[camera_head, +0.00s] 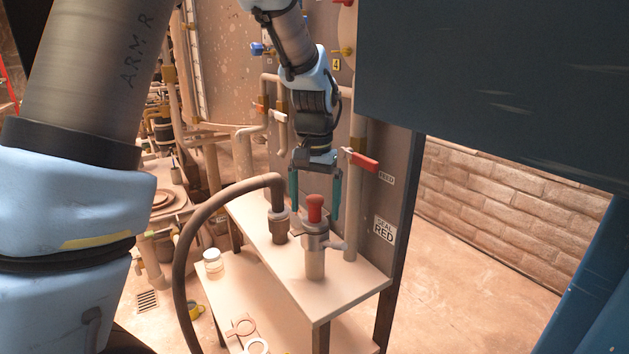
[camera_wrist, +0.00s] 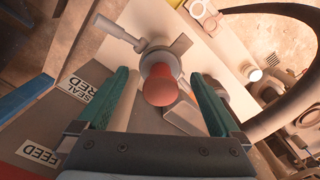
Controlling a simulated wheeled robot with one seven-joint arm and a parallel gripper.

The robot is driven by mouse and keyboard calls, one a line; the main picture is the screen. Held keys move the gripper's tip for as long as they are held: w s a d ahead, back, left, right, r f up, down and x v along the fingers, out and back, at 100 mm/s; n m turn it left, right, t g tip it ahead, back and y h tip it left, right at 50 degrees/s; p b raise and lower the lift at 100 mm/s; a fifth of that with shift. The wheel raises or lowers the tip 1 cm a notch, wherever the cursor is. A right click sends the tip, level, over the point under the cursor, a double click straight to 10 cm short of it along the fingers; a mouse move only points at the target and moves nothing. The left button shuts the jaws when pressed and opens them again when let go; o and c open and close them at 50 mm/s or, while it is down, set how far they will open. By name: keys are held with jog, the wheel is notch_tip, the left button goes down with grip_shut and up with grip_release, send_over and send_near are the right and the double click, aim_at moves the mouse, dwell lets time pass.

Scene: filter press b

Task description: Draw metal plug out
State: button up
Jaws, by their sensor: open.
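The plug (camera_head: 315,206) shows a rounded red knob on top and sits upright in a grey metal fitting (camera_head: 314,242) on a pale post. In the wrist view the red knob (camera_wrist: 161,86) is in the middle, with the metal collar (camera_wrist: 157,58) beyond it. My gripper (camera_head: 315,210) points down with its teal fingers open, one on each side of the knob. In the wrist view both fingers (camera_wrist: 158,78) stand apart from the knob, with visible gaps. How deep the plug sits in the fitting is hidden.
A dark hose (camera_head: 195,225) arches left into a brown coupling (camera_head: 279,225) close beside the fitting. A side lever juts from the metal fitting. A red valve handle (camera_head: 362,161) and the panel stand close at the right. A white jar (camera_head: 212,262) stands on the lower shelf.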

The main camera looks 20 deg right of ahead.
jog(key=shift+f, duration=1.1)
jog(key=shift+r, duration=0.15)
jog(key=c, duration=1.6)
